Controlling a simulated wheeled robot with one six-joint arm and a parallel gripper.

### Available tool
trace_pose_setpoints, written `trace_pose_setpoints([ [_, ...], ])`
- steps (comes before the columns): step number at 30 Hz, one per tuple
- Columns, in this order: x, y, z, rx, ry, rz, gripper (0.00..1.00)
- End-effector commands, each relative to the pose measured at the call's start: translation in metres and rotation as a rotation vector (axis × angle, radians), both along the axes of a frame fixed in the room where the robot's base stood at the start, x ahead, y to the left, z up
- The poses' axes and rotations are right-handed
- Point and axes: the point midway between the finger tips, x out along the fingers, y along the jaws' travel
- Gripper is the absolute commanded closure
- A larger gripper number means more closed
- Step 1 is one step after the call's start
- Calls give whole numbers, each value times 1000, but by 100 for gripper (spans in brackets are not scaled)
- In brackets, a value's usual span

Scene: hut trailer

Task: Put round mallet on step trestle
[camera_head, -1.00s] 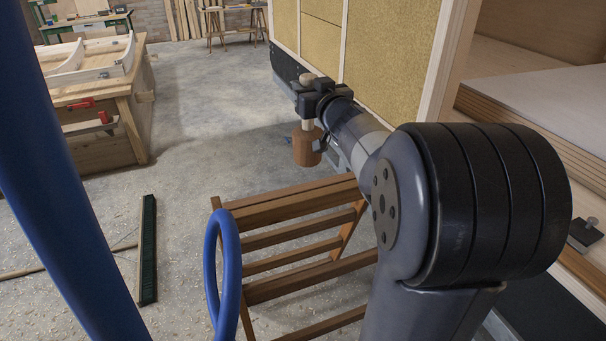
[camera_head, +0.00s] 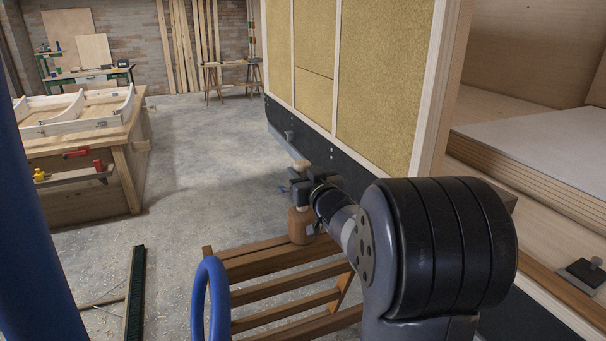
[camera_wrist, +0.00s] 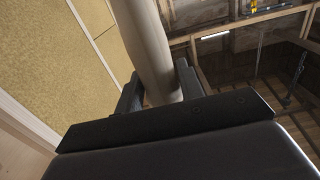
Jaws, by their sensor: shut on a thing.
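The round mallet (camera_head: 301,226) has a brown cylindrical wooden head and a pale handle. My gripper (camera_head: 305,184) is shut on the handle and holds the mallet upright, head down. The pale handle (camera_wrist: 150,45) also shows between the fingers in the wrist view. The step trestle (camera_head: 272,262) is a brown slatted wooden frame at the bottom centre. The mallet head appears right at its top slat in the head view; I cannot tell whether they touch. My arm hides the trestle's right part.
A trailer wall with yellow insulation panels (camera_head: 375,75) stands close to the right of my gripper. A blue tube loop (camera_head: 211,300) rises at the trestle's left. A workbench (camera_head: 85,190) stands at left. Open concrete floor (camera_head: 205,150) lies between.

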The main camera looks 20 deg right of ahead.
Motion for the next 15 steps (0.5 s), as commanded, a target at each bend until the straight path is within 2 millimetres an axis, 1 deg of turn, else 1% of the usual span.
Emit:
trace_pose_setpoints([
  [3,0,0,-2,0,-4,1,100],
  [4,0,0,-2,0,0,0,62],
  [11,0,0,-2,0,0,0,43],
  [12,0,0,-2,0,0,0,42],
  [15,0,0,-2,0,0,0,42],
])
